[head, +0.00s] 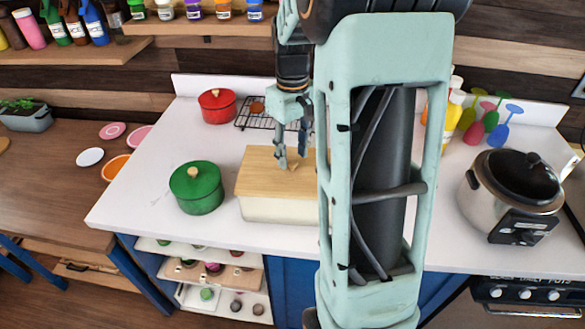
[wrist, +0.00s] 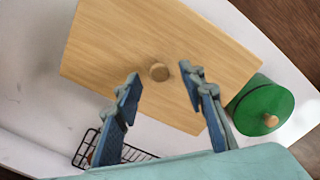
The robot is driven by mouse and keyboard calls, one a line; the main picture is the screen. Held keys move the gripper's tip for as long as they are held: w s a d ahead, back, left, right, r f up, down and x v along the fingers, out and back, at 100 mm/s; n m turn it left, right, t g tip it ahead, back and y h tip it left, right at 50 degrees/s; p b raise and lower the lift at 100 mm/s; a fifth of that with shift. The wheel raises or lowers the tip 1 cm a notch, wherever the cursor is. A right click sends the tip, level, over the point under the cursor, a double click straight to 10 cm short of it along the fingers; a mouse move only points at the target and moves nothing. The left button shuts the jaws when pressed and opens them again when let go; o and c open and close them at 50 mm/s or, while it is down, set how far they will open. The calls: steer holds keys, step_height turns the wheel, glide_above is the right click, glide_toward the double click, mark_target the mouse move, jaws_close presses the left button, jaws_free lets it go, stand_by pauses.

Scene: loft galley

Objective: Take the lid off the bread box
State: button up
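The bread box (head: 270,210) is a cream box on the white counter, partly hidden behind my arm in the head view. Its flat wooden lid (head: 262,172) lies on top; in the wrist view the lid (wrist: 150,50) fills the upper middle. A small round wooden knob (wrist: 159,72) stands at the lid's middle. My gripper (head: 288,163) is over the lid, close to the knob. In the wrist view my gripper (wrist: 158,84) has its two fingers spread wide, with the knob between and slightly beyond the tips. Nothing is held.
A green pot (head: 196,187) stands just left of the box. A red pot (head: 217,105) and a black wire rack (head: 256,114) are behind it. A rice cooker (head: 514,190) stands at the right. The counter's front left is clear.

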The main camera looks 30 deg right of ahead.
steer(key=shift+f, duration=0.9)
steer(key=shift+c, duration=0.3)
jaws_close()
steer(key=shift+w+r, duration=0.1)
steer(key=shift+r, duration=0.05)
